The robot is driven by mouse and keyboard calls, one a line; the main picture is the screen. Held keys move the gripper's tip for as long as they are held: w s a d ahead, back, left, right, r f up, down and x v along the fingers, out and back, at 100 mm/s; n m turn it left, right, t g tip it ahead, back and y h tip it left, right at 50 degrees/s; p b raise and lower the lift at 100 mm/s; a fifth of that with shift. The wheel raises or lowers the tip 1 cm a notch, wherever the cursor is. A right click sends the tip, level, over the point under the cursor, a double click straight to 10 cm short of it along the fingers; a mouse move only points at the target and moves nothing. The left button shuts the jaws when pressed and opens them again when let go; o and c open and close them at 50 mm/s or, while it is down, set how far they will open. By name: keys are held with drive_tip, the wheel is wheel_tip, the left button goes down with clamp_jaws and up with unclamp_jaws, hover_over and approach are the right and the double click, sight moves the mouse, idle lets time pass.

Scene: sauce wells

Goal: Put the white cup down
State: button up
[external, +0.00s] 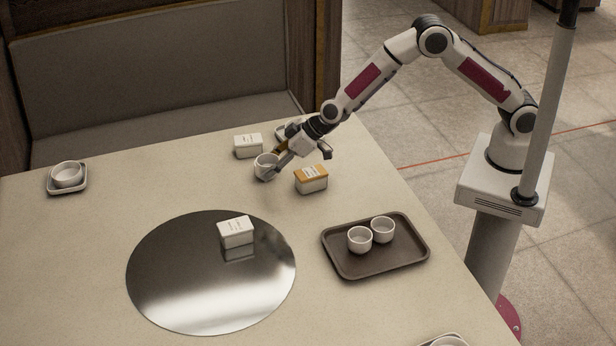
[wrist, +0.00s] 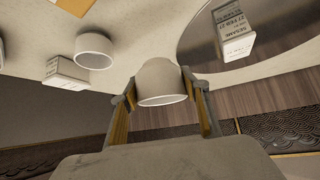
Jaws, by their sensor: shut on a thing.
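My gripper (external: 270,168) is shut on a white cup (external: 264,161) at the far side of the table. In the wrist view my gripper (wrist: 164,105) has one finger on each side of the white cup (wrist: 161,80), whose rim is toward the bottom of that upside-down picture. The cup looks roughly upright. I cannot tell whether its base touches the table. A second white cup (wrist: 94,50) stands close by in the wrist view; in the external view my gripper seems to hide it.
A white box (external: 248,146) and an orange-topped box (external: 312,180) stand near my gripper. Another white box (external: 236,232) stands on the mirrored disc (external: 190,295). A dark tray (external: 385,262) bears two cups. A bowl on a saucer (external: 83,186) stands at left.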

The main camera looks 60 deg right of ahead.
drive_tip(key=shift+a, duration=0.1)
drive_tip(key=shift+s+a+r, duration=0.15)
drive_tip(key=shift+s+a, duration=0.2)
drive_tip(key=shift+a, duration=0.2)
drive_tip(key=shift+s+a+r, duration=0.1)
drive_tip(key=shift+s+a, duration=0.2)
drive_tip(key=shift+a, duration=0.25)
drive_tip(key=s+a+r+n+g+y, duration=0.15)
drive_tip(key=s+a+r, duration=0.25)
drive_tip(key=s+a, duration=0.8)
drive_tip(key=s+a+r+n+y, duration=0.15)
drive_tip(key=s+a+r, duration=0.4)
drive_tip(key=s, duration=0.95)
drive_tip(key=s+f+h, duration=0.1)
drive_tip(key=s, duration=0.9)
drive_tip(key=d+f+m+t+h, duration=0.1)
drive_tip(key=d+f+m+h, duration=0.1)
drive_tip(key=d, duration=0.7)
drive_tip(key=shift+d+f+m, duration=0.3)
drive_tip(key=shift+d+m, duration=0.05)
drive_tip(key=shift+m, duration=0.05)
